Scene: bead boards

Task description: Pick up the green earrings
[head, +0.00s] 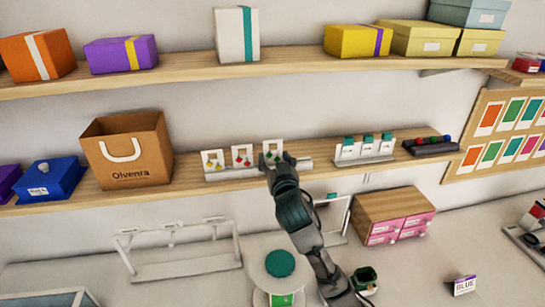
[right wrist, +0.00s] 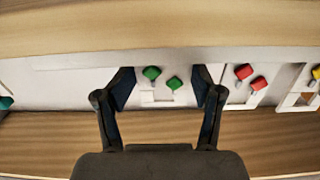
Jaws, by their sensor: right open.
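The green earrings (right wrist: 164,78) hang as a pair on a white card (right wrist: 157,97), which stands in a pale rack on the wooden shelf. In the head view the card (head: 272,146) is partly covered by my right gripper (head: 277,161). In the right wrist view that gripper (right wrist: 164,88) is open, with one finger on each side of the green pair. I see no grip on the card. Whether the fingers touch it I cannot tell. My left gripper is not in view.
Cards with red earrings (head: 242,155) and yellow-and-red earrings (head: 212,160) stand left of the green card in the same rack (head: 232,172). A brown paper bag (head: 127,150) is farther left. A rack of teal-topped cards (head: 365,150) stands to the right. Another shelf (head: 270,62) runs above.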

